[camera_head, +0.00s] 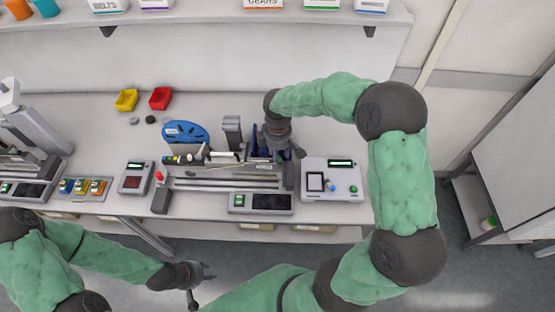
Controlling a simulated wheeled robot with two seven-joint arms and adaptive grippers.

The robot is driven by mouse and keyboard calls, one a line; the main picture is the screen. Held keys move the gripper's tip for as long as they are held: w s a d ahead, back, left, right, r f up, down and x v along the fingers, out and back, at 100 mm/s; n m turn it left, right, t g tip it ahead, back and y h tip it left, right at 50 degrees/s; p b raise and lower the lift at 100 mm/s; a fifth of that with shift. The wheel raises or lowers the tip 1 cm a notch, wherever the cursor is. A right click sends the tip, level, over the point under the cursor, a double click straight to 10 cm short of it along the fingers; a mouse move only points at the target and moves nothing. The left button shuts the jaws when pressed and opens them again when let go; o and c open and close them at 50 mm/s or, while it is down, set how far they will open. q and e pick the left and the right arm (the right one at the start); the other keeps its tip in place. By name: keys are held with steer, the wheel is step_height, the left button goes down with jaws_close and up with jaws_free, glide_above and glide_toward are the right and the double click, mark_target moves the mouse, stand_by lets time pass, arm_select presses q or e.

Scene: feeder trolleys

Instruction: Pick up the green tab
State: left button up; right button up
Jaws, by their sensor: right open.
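My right gripper (281,155) is open and points down at the right end of the feeder device on the bench. I cannot make out a green tab for certain. A tiny greenish spot shows beside the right fingertips, partly hidden by the gripper. The feeder device has long grey rails (225,182) and a blue reel (186,132) at its back left. My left gripper (207,272) is open and empty, in front of the bench and away from the feeder.
A control box with a green button (353,189) stands right of the rails. A display unit (261,203) lies in front of them. Yellow (126,100) and red bins (160,98) sit behind. A shelf (200,18) overhangs the back. Small colored modules (84,187) stand at the left.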

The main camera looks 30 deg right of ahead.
steer(key=shift+f, duration=0.6)
steer(key=c, duration=0.9)
steer(key=shift+r, duration=0.15)
